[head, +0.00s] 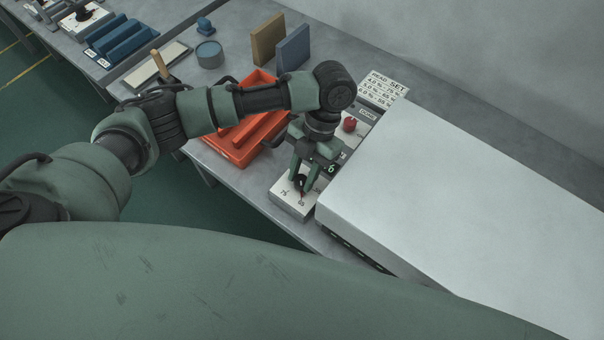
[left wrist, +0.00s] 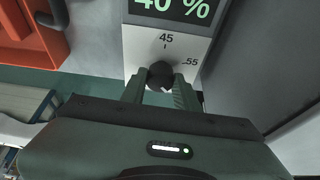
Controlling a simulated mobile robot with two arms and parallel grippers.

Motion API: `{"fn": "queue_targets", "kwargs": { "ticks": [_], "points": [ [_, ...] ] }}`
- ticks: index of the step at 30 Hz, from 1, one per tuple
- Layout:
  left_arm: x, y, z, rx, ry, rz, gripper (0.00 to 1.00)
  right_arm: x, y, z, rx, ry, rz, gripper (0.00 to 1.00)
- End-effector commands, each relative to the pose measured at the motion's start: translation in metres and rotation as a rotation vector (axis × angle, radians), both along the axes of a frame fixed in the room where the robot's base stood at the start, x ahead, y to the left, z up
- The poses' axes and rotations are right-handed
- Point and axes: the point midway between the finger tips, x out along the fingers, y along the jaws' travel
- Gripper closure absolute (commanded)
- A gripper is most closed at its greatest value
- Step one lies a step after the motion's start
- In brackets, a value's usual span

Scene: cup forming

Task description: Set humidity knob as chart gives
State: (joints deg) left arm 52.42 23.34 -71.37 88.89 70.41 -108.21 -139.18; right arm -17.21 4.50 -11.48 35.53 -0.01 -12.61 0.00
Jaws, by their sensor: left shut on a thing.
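The dark round humidity knob (head: 301,184) is on a pale panel (head: 292,203) at the near end of the control box. My left gripper (head: 299,180) comes down from above with its green fingers on either side of the knob, shut on it. In the left wrist view the knob (left wrist: 160,75) sits between the fingertips, with 45 and 55 printed around it. A display (left wrist: 170,8) above it reads about 40 %, its top cut off. The chart (head: 385,88), headed READ SET, stands behind; its rows are small. My right gripper is out of view.
A red button (head: 350,124) is farther back on the box. A large white housing (head: 470,200) stands close on the right. An orange tray (head: 238,155) lies left of the gripper. Brown (head: 267,40) and blue (head: 293,48) blocks stand behind.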

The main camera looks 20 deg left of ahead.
Motion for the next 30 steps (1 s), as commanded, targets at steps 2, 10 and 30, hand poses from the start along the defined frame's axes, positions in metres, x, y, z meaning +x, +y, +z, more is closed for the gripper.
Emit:
{"fn": "queue_targets", "kwargs": {
  "ticks": [2, 10, 30],
  "points": [
    [0.0004, -0.0004, -0.0002, 0.001, -0.002, -0.025, 1.0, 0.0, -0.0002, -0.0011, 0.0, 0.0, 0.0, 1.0],
    [0.0, -0.0009, 0.0, -0.001, -0.002, -0.066, 1.0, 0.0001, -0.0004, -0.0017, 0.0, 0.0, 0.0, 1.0],
    [-0.0002, -0.0006, -0.0001, -0.001, -0.001, -0.066, 0.48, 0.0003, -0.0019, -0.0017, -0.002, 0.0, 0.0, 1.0]
  ]
}}
